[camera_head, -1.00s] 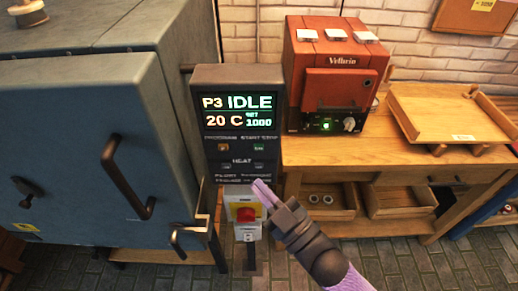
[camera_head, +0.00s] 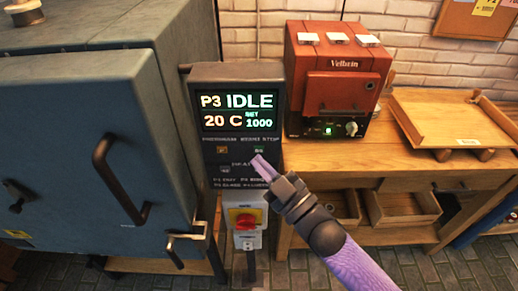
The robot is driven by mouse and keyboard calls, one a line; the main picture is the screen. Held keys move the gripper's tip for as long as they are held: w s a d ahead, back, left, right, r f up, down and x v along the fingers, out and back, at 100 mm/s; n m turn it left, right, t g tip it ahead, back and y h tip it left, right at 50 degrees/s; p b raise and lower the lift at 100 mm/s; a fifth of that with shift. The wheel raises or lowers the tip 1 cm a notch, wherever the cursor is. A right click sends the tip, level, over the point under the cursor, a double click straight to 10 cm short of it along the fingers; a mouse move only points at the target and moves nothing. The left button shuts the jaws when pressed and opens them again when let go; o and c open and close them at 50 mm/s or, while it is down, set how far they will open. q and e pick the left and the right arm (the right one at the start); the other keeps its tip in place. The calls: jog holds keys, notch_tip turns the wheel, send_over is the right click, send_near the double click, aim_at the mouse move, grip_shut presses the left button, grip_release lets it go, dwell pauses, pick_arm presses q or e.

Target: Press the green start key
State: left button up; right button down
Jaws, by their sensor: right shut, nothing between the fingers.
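The control panel (camera_head: 237,174) is a dark upright box beside the large blue-grey kiln. Its display (camera_head: 238,112) reads P3 IDLE, 20 C and set 1000. The green start key (camera_head: 258,150) is a small lit square on the panel's right side, below the display. An amber key (camera_head: 222,150) is to its left. My right gripper (camera_head: 257,161) is shut and empty, its tips just below the green key. I cannot tell whether the tips touch the panel. The gripper hides the right one of the heat keys. My left gripper is not in view.
The kiln (camera_head: 85,150) with its dark door handle fills the left. A red emergency knob (camera_head: 245,221) on a yellow plate is below the panel. A small red oven (camera_head: 338,75) and a wooden tray (camera_head: 455,115) stand on the wooden bench (camera_head: 330,156) at right.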

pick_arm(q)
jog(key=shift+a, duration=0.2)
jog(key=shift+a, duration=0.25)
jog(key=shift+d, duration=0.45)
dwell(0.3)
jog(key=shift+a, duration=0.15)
pick_arm(e)
jog(key=shift+w, duration=0.45)
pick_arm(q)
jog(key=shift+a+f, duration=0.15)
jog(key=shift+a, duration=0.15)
